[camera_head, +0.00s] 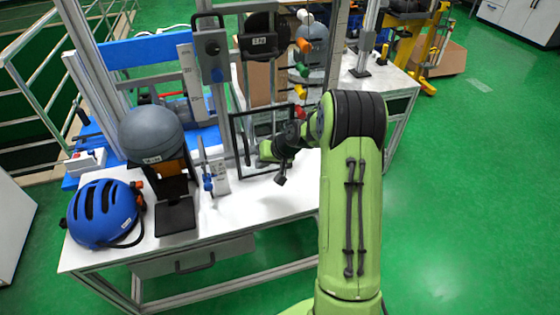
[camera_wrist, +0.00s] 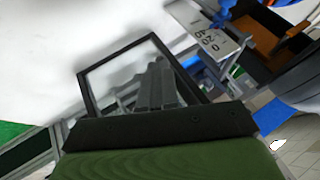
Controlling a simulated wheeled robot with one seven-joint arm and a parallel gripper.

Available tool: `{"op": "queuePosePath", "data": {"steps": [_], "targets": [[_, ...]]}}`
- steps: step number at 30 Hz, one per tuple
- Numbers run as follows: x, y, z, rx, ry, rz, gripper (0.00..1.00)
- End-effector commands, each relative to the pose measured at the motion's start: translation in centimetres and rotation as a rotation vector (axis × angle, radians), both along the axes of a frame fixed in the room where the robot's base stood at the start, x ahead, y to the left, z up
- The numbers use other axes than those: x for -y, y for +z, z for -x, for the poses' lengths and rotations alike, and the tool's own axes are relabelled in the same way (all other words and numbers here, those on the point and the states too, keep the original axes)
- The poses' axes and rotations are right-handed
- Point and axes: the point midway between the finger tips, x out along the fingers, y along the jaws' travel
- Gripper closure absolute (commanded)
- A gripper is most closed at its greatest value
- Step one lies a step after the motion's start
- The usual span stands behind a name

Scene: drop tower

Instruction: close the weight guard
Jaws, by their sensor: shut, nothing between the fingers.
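The weight guard, a black rectangular frame with a see-through middle (camera_head: 235,142), stands upright at the front of the drop tower on the white bench. I cannot tell from the head view how far it is swung. In the wrist view the guard frame (camera_wrist: 84,92) lies tilted behind my fingers. My gripper (camera_wrist: 157,72) is shut and empty, its dark fingers overlapping the frame's opening in the picture. Whether they touch the frame is unclear. In the head view my wrist is beside the guard's right part, and the fingertips are hard to make out.
A grey ball (camera_head: 151,134) on a stand and a blue helmet (camera_head: 100,214) are at the bench's left. A labelled panel with a blue-handled part (camera_head: 217,178) stands left of the guard. A dark weight (camera_head: 262,42) hangs above. The bench's front edge (camera_head: 250,226) is clear.

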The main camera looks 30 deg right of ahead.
Motion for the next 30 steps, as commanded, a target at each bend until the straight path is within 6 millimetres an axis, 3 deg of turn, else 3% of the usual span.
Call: {"op": "queuePosePath", "data": {"steps": [13,23,26,30], "targets": [[-1.5,7.0,5.1,-0.004,0.000,0.001,1.00],[-2.0,8.0,6.0,-0.007,0.003,0.002,1.00],[-3.4,10.2,7.1,-0.014,0.036,0.049,1.00],[-7.4,16.1,12.1,-0.039,0.117,0.195,1.00]]}}
